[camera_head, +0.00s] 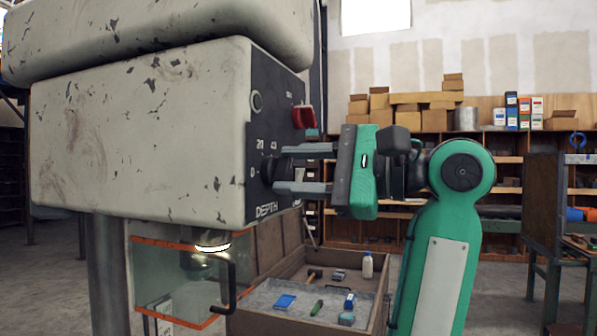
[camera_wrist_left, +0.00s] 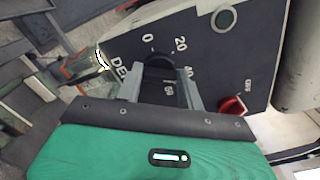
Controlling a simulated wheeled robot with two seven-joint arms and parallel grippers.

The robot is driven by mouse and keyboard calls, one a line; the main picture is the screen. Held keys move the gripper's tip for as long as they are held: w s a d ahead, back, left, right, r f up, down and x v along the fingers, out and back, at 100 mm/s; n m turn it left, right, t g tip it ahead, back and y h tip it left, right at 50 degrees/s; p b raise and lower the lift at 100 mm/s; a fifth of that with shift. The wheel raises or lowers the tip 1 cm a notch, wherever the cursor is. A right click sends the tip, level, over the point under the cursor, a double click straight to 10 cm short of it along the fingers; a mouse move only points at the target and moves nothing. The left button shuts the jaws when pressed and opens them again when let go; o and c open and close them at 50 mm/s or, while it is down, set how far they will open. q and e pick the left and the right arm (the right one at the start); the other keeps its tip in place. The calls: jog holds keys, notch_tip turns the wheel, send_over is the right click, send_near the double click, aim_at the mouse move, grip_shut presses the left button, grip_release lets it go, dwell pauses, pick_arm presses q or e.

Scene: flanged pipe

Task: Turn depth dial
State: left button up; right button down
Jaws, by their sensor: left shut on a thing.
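The black depth dial (camera_head: 267,169) sits low on the dark control panel of the pale, chipped machine head, above the word DEPTH. In the left wrist view the dial (camera_wrist_left: 160,62) shows between numbers such as 0, 20 and 40. My left gripper (camera_head: 279,170) reaches the panel from the right, its two grey fingers on either side of the dial. It is shut on the dial; in the left wrist view the fingers (camera_wrist_left: 161,72) flank it. Part of the dial is hidden by the fingers, and its pointer cannot be made out. My right gripper is not in view.
A red switch (camera_head: 304,117) and a round green button (camera_head: 257,102) share the panel. Below are an orange-framed clear guard (camera_head: 180,240) and an open box (camera_head: 375,305) with small items. Shelves with cartons (camera_head: 420,118) stand farther back.

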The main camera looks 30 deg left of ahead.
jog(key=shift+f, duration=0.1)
pick_arm(q)
jog(key=o, duration=1)
jog(key=v, duration=1.4)
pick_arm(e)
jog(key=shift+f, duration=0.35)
pick_arm(q)
jog(key=shift+s, duration=0.1)
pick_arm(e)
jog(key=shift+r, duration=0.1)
